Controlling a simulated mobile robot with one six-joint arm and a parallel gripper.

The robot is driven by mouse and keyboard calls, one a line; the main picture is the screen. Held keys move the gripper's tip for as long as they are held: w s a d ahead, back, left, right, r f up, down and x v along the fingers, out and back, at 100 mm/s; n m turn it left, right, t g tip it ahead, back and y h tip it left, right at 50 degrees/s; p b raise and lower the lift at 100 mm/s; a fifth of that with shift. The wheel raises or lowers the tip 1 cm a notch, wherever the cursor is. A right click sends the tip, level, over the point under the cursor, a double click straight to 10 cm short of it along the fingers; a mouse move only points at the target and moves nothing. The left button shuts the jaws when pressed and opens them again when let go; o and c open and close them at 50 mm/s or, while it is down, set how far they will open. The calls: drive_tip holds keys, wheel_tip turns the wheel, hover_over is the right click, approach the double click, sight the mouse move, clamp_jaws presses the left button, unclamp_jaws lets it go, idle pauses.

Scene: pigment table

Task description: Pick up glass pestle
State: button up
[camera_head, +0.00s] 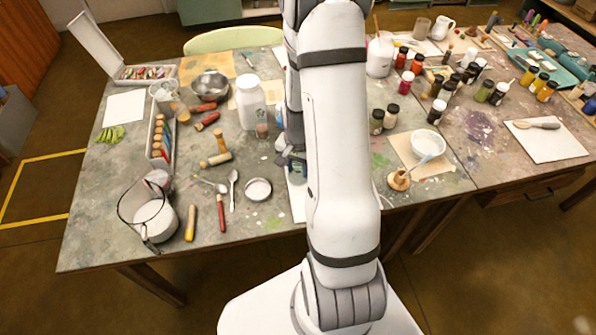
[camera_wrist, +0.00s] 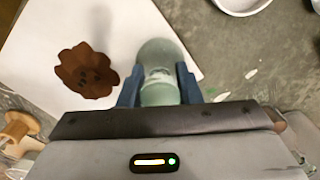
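The glass pestle (camera_wrist: 160,72), pale green and see-through with a rounded wide end, is in the wrist view between my gripper's two blue fingers (camera_wrist: 160,86). Both fingers meet its sides with no visible gap, so my gripper looks shut on it. Its lower part is hidden by the gripper body. The wide end shows against the edge of a white sheet (camera_wrist: 40,30); I cannot tell whether it touches the sheet. In the head view, my arm hides most of this spot, and only a bit of greenish glass (camera_head: 298,168) shows beside it.
A brown pigment heap (camera_wrist: 86,72) lies on the sheet left of the pestle.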

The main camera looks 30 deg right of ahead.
drive_tip(key=shift+f, duration=0.1)
drive_tip(key=c, duration=0.3)
wheel_tip(320, 180, up, 10)
drive_tip(key=shift+r, duration=0.1)
idle(0.4)
